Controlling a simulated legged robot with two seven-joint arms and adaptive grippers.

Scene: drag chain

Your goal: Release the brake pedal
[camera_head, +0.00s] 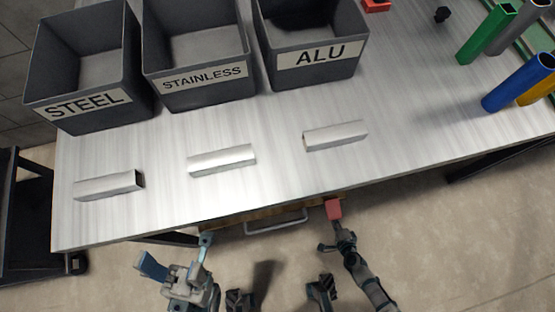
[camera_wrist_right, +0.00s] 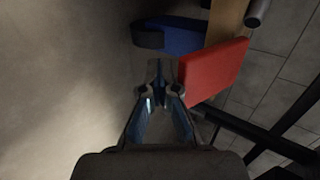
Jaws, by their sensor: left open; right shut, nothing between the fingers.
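No part is clearly recognisable as a brake pedal. A red block (camera_head: 333,208) shows just below the table's front edge. In the right wrist view it is a flat red plate (camera_wrist_right: 216,70), and a dark blue curved part (camera_wrist_right: 180,36) lies beyond it. My right gripper (camera_head: 338,245) is just below the red block in the head view. In the right wrist view its fingertips (camera_wrist_right: 160,88) are shut and empty, just left of the red plate; contact cannot be told. My left gripper (camera_head: 177,262) is open and empty, in front of the table at the lower left.
A metal table (camera_head: 260,190) carries three silver bars and grey bins labelled STEEL (camera_head: 85,104), STAINLESS (camera_head: 200,76) and ALU (camera_head: 318,56). Coloured tubes (camera_head: 515,84) stand at the right. A drawer handle (camera_head: 277,224) shows under the front edge. A dark cart (camera_head: 30,220) stands left.

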